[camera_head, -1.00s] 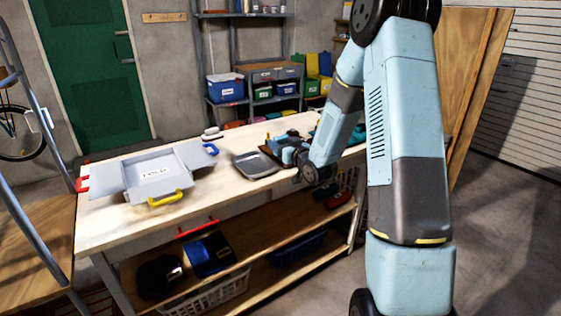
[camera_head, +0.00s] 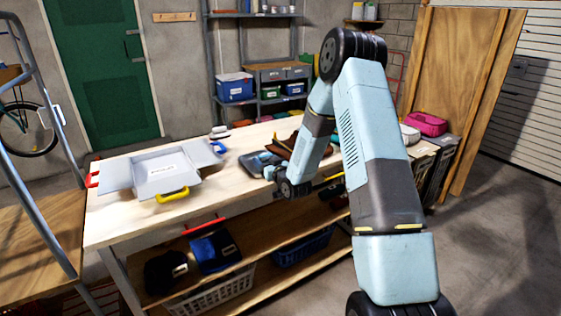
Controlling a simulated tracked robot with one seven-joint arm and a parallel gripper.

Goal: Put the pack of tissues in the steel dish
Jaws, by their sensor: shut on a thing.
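The steel dish (camera_head: 254,158) is a shallow grey tray lying on the wooden workbench, right of the open grey box. My gripper (camera_head: 266,169) is low over the bench at the dish's near right side and covers part of it. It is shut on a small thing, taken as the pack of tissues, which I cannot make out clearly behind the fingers. I cannot tell whether the held thing touches the dish.
The grey box (camera_head: 172,172) with spread flaps and coloured handles fills the bench's left part. A brown tray (camera_head: 283,149) lies behind my gripper. Bare bench top (camera_head: 235,182) lies between box and gripper. A pink container (camera_head: 427,123) stands at the right.

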